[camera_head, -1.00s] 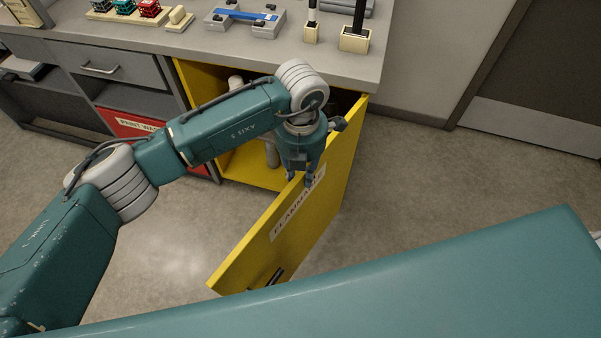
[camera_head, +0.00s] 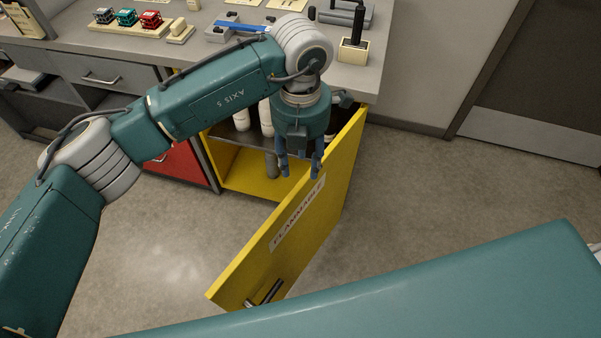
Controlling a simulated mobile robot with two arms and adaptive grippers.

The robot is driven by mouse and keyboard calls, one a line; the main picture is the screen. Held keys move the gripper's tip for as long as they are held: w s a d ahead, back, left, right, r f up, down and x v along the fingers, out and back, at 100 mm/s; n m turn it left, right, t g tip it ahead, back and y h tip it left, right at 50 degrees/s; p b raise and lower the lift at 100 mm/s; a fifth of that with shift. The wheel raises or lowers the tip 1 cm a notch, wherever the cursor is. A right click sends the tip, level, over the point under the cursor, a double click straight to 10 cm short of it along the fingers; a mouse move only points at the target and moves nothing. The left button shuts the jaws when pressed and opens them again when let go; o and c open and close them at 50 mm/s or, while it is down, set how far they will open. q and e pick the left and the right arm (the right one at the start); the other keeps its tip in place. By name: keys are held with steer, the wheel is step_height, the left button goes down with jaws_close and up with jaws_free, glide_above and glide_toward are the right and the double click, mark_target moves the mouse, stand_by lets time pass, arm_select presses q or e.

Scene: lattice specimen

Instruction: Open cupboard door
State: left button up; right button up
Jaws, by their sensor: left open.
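The yellow cupboard door (camera_head: 318,222) with a FLAMMABLE label stands swung wide open, out toward the lower left from its hinge side at the right. Its dark handle (camera_head: 264,293) is near the bottom left end of the door. The yellow cupboard (camera_head: 258,172) is open behind it, with white bottles (camera_head: 266,118) on a dark shelf. My left gripper (camera_head: 300,172) is open and empty, pointing down over the top edge of the door on its inner side; I cannot tell if it touches. My right gripper is not in view.
The grey bench top (camera_head: 205,52) above carries a rack of small coloured lattice blocks (camera_head: 127,18), a blue-topped fixture (camera_head: 240,28) and a holder with a black tool (camera_head: 354,50). Floor around the door is clear.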

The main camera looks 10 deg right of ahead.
arm_select(q)
steer(key=shift+r, duration=1.3)
